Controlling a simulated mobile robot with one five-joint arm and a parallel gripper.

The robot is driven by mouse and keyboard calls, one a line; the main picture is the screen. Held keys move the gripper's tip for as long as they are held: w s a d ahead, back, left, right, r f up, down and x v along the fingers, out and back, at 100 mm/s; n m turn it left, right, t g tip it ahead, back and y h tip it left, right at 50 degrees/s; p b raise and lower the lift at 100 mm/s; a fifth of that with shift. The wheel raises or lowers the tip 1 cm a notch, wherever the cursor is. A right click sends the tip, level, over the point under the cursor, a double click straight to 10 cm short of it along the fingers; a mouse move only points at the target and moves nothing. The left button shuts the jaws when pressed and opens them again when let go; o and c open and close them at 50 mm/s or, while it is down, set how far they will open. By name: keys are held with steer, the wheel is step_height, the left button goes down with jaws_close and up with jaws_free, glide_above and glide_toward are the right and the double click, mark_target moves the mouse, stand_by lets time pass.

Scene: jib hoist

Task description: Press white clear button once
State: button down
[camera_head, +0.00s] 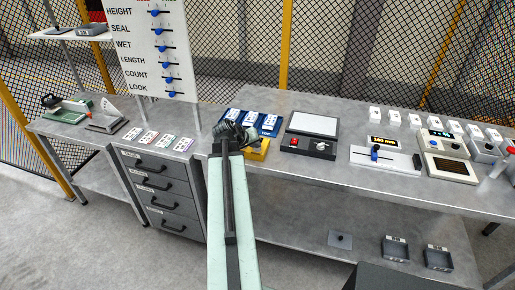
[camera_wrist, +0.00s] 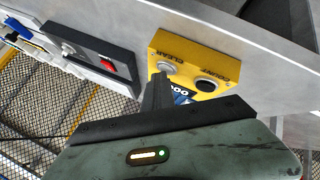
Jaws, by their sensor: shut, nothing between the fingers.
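A yellow box (camera_wrist: 188,62) marked CLEAR and COUNT sits at the bench's front edge; its side shows in the head view (camera_head: 259,150), partly behind my gripper. The white clear button (camera_wrist: 165,67) is under the word CLEAR. A black button (camera_wrist: 206,86) is beside it, by the word COUNT. My gripper (camera_wrist: 160,77) is shut and empty, its tips at the edge of the white button in the wrist view. I cannot tell whether they touch it. In the head view my gripper (camera_head: 236,132) hides the box's buttons.
A blue tray (camera_head: 233,115) with white pieces lies behind the box. A dark-framed white panel (camera_head: 313,124) with a red button and a knob stands to the right. Drawers (camera_head: 165,187) stand to the left.

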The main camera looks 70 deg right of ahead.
mark_target(256, 149)
steer(key=shift+r, duration=0.1)
steer(key=shift+r+p, duration=0.75)
steer(key=shift+p, duration=0.1)
step_height(256, 149, up, 5)
steer(key=p, duration=0.5)
steer(key=shift+r, duration=0.1)
